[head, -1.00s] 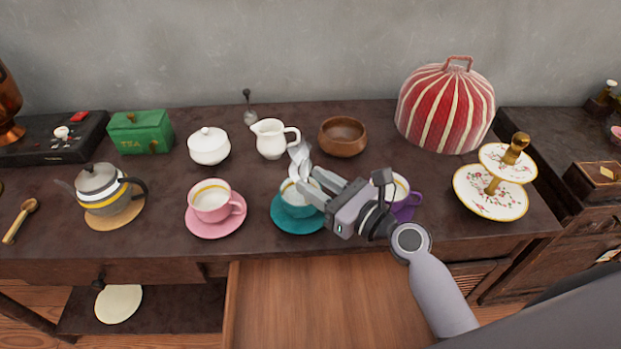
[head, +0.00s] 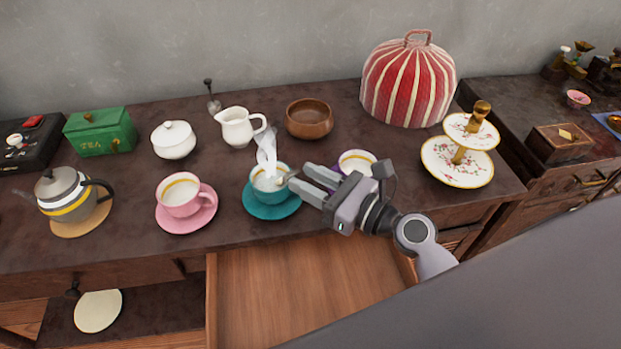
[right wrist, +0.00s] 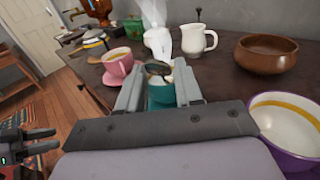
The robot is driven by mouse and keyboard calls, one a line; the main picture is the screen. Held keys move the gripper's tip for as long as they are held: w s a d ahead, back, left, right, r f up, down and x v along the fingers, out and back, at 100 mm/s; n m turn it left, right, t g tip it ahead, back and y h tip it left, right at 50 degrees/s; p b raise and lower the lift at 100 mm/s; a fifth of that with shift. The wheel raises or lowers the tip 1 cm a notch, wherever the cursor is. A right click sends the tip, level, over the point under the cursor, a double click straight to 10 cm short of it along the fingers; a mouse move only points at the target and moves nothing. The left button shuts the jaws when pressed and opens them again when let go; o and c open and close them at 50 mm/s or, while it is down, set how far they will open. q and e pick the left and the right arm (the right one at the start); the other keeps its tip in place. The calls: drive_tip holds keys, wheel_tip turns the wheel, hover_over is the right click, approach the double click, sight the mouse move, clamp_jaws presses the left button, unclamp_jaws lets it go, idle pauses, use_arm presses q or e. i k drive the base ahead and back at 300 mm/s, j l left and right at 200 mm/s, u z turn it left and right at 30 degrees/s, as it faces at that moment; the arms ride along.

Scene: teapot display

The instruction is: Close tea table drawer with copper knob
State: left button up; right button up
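The tea table drawer (head: 300,290) stands pulled out below the tabletop, and its bare wooden inside shows. Its front panel and copper knob are out of view. My right gripper (head: 308,184) is above the tabletop, just right of the teal cup (head: 258,190), with its fingers apart and nothing between them. In the right wrist view its fingers (right wrist: 160,95) are also spread, with the teal cup beyond them. My left gripper (right wrist: 42,140) shows only at the left edge of the right wrist view, low over the floor side, fingers apart and empty.
A purple cup (head: 355,162) is partly hidden behind my right gripper. A pink cup (head: 182,198), a teapot (head: 65,195), a wooden bowl (head: 309,119) and a tiered stand (head: 458,165) crowd the tabletop (head: 330,215). A dark knob (head: 72,291) is on the left.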

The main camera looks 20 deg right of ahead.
sight(269, 296)
drive_tip(key=k, duration=1)
